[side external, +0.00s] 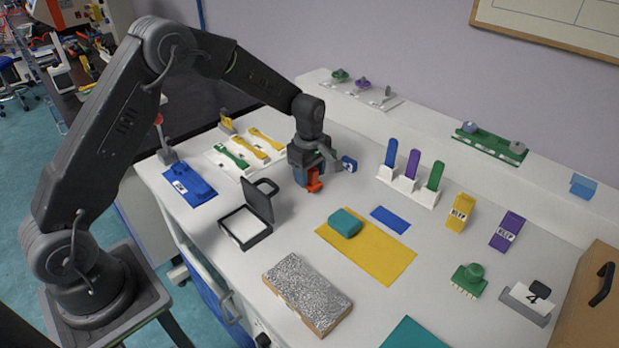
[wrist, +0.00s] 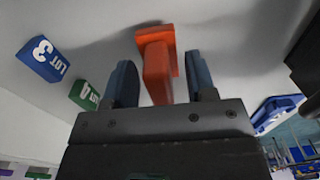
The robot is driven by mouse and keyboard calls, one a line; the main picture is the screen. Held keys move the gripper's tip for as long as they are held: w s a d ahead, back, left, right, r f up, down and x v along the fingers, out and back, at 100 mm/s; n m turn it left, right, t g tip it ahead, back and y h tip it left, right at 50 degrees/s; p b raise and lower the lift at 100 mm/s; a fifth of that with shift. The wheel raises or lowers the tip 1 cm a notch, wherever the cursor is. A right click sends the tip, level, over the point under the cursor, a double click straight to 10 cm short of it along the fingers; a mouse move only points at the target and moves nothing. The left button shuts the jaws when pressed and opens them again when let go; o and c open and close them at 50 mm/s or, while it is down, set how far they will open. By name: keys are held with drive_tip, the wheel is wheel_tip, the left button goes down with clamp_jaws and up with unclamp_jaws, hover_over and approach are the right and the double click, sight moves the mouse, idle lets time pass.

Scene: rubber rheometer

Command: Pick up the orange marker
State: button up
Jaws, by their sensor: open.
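The orange marker (side external: 314,181) is a blocky orange piece with a wider end, on the white bench below my gripper. In the wrist view the orange marker (wrist: 158,72) lies between the two blue-grey fingers. My gripper (side external: 306,180) points down over it. In the wrist view my gripper (wrist: 162,78) is open, with a visible gap on the right side of the marker and a smaller one on the left. The side view hides part of the marker behind the fingers.
A blue block (wrist: 43,58) reading LOT 3 and a green LOT block (wrist: 84,95) lie left in the wrist view. An open black-framed box (side external: 246,228) stands front left of my gripper. A holder with blue, purple and green upright pieces (side external: 412,164) stands to the right.

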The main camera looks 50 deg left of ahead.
drive_tip(key=shift+f, duration=0.2)
clamp_jaws()
idle(0.3)
drive_tip(key=shift+r, duration=0.2)
drive_tip(key=shift+r, duration=0.3)
drive_tip(key=r, duration=0.3)
drive_tip(key=shift+s+a+r, duration=0.15)
drive_tip(key=shift+a+r, duration=0.25)
drive_tip(key=s+a+r, duration=0.5)
drive_tip(key=a+r, duration=0.1)
drive_tip(key=a, duration=0.3)
drive_tip(key=shift+s+a+r, duration=0.15)
drive_tip(key=shift+s, duration=0.1)
